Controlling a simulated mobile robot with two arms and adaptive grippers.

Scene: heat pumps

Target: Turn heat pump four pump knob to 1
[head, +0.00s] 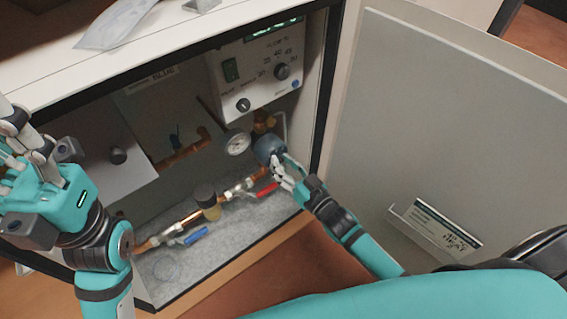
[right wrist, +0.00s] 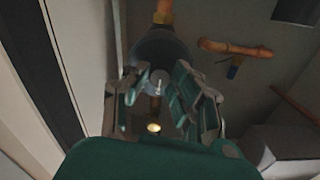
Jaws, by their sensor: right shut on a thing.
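The pump (head: 268,148) is a dark grey-blue round body on copper pipe, low on the right inside the open cabinet. In the right wrist view the pump body (right wrist: 163,55) is dark, and its small grey knob (right wrist: 160,80) with a pale mark faces me. My right gripper (head: 279,167) reaches in at the pump's front. In the wrist view its fingers (right wrist: 157,97) stand on both sides of the knob, shut on it. The number scale cannot be read. My left gripper (head: 22,150) is at the far left, outside the cabinet, away from the pump; its finger opening is unclear.
A white control panel (head: 255,75) with dials hangs above the pump. A pressure gauge (head: 237,143), a red-handled valve (head: 267,190) and a blue-handled valve (head: 195,236) are close by. The open cabinet door (head: 440,110) stands at the right.

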